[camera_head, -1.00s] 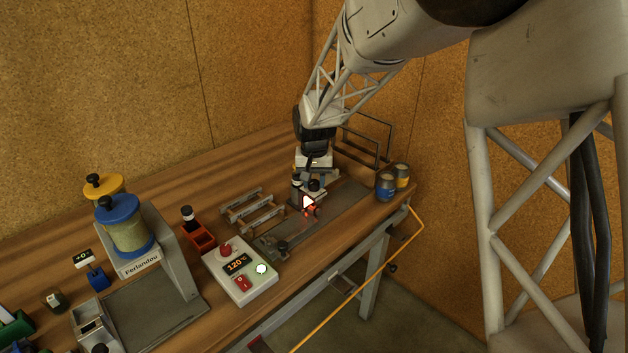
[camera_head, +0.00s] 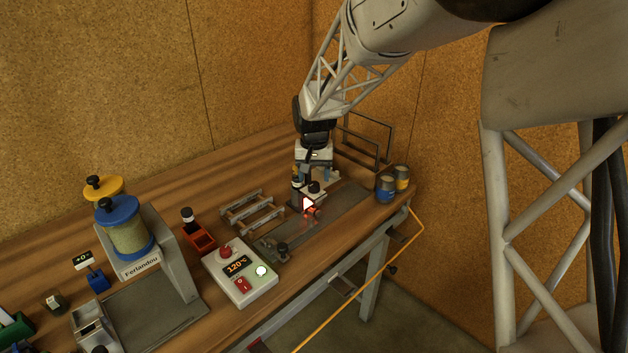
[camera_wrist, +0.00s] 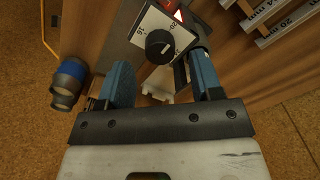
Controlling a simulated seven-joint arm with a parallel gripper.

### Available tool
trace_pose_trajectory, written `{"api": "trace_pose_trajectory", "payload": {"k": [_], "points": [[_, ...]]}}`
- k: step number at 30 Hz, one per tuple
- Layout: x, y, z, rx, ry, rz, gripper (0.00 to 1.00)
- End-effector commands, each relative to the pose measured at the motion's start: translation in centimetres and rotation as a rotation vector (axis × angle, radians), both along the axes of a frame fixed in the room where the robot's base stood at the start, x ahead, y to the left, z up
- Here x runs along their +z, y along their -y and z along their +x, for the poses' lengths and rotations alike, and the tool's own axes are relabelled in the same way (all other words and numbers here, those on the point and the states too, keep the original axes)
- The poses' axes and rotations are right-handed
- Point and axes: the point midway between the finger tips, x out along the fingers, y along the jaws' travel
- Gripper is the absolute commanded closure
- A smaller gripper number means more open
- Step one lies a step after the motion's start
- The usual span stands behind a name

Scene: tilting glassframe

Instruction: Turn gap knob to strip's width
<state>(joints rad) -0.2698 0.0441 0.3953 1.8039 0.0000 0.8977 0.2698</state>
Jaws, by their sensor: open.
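The gap knob (camera_wrist: 159,46) is a round black knob on a white dial plate with small printed numbers (camera_wrist: 140,33). A short light mark shows on it; which number it points at is hard to tell. In the head view, the knob (camera_head: 314,187) sits on the device at the bench's far end. My gripper (camera_wrist: 160,62) is open, its two blue fingers apart. The knob appears between and just beyond the fingertips, not gripped. In the head view, my gripper (camera_head: 314,172) hangs over the device. Labelled strips (camera_wrist: 281,20), one marked 20 mm, show at upper right in the wrist view.
A rack (camera_head: 252,212) stands left of the device. A control box (camera_head: 240,272) reads 120 °C. A wire frame (camera_head: 368,140) stands behind. A red-white glow (camera_head: 308,205) shows beside the device.

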Motion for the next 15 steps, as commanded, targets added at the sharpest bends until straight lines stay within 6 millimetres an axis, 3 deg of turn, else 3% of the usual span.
{"api": "trace_pose_trajectory", "payload": {"k": [9, 15], "points": [[3.9, 0.0, 0.0, 0.0, 0.0, 0.0, 0.41], [4.9, 0.0, 0.0, 0.0, 0.0, 0.0, 0.41]]}}
